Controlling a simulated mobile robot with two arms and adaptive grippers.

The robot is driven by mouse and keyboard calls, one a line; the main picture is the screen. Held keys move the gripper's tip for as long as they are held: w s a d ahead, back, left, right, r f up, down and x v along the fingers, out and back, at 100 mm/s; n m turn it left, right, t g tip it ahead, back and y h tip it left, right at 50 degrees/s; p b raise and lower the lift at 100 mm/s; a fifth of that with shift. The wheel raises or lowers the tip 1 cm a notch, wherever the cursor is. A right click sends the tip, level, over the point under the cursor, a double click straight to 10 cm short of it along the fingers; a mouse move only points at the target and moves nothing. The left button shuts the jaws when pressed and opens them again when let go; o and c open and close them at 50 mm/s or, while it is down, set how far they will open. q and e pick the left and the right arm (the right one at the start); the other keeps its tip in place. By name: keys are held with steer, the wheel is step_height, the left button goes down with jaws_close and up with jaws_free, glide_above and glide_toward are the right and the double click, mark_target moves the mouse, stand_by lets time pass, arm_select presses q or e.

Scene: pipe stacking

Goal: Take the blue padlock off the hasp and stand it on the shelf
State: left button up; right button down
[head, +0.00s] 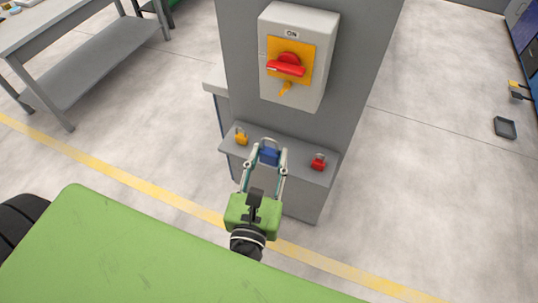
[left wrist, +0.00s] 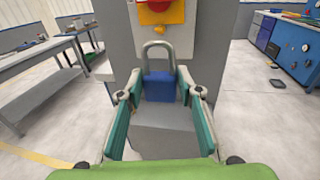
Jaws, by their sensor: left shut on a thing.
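The blue padlock (head: 269,156) is between the fingertips of my left gripper (head: 268,150), over the grey shelf (head: 300,172). In the left wrist view the padlock (left wrist: 160,88) is upright with its grey shackle on top, and the fingers close on its two sides. I cannot tell whether its base touches the shelf. The orange hasp (head: 286,89) hangs below the red switch handle on the grey box, apart from the padlock and with no padlock on it. My right gripper is not in view.
A yellow padlock (head: 241,137) stands at the left of the shelf and a red padlock (head: 318,162) at its right. The switch box (head: 306,30) juts from the grey column above. A workbench (head: 75,50) stands at the far left; a tray (head: 505,128) lies on the floor at right.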

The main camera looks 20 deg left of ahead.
arm_select(q)
steer(key=s+b, duration=0.1)
steer(key=s, duration=0.6)
steer(key=shift+s+a, duration=0.15)
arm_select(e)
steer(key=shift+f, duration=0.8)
